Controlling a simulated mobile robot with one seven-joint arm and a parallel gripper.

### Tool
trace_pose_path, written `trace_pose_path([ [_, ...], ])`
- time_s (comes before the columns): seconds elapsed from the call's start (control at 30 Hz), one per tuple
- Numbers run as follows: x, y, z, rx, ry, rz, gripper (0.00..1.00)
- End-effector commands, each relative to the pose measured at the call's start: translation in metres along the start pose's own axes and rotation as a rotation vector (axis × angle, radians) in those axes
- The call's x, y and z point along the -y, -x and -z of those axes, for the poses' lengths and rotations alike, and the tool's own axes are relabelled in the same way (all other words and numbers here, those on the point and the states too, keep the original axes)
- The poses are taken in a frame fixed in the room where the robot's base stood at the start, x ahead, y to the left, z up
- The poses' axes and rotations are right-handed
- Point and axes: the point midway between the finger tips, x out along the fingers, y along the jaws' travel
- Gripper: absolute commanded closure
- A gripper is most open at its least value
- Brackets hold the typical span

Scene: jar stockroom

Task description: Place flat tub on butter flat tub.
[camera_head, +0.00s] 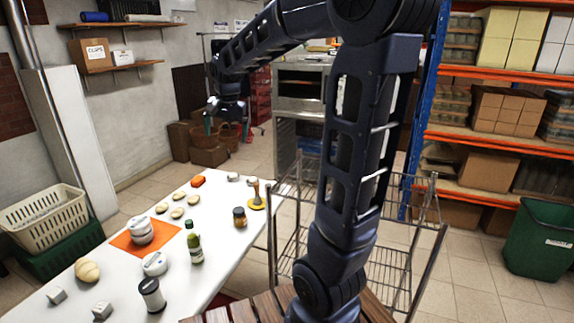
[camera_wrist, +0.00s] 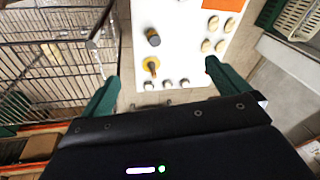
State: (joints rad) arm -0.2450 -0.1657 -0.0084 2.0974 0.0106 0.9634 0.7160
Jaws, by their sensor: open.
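A round white tub (camera_head: 140,229) with a grey band sits on an orange mat (camera_head: 122,242) on the white table. A second round white tub (camera_head: 154,263) sits on the bare table just in front of the mat. I cannot read either label, so I cannot tell which is the butter one. My gripper (camera_head: 228,122) is raised beyond the far end of the table, away from both tubs. In the wrist view my gripper (camera_wrist: 161,70) is open with nothing between its green fingers. The mat (camera_wrist: 222,4) shows only at the top edge there, and neither tub is visible.
A green bottle (camera_head: 194,245), a brown jar (camera_head: 239,218), a dark-lidded canister (camera_head: 151,295) and a bread loaf (camera_head: 87,270) stand around the tubs. Several pale rolls lie behind the mat. A wire rack (camera_head: 395,265) stands right of the table.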

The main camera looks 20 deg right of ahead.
Motion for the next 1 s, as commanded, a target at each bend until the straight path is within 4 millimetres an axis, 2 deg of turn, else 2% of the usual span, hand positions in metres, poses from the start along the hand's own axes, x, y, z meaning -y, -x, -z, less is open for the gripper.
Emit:
trace_pose_path([
  [0.1, -0.036, 0.017, -0.017, -0.026, 0.062, 0.008, 0.0],
  [0.3, -0.091, 0.033, -0.05, -0.066, 0.18, 0.011, 0.0],
  [0.6, -0.164, 0.041, -0.107, -0.131, 0.356, -0.001, 0.0],
  [0.8, -0.197, 0.035, -0.139, -0.163, 0.45, -0.017, 0.0],
  [1.0, -0.211, 0.031, -0.153, -0.176, 0.494, -0.026, 0.0],
])
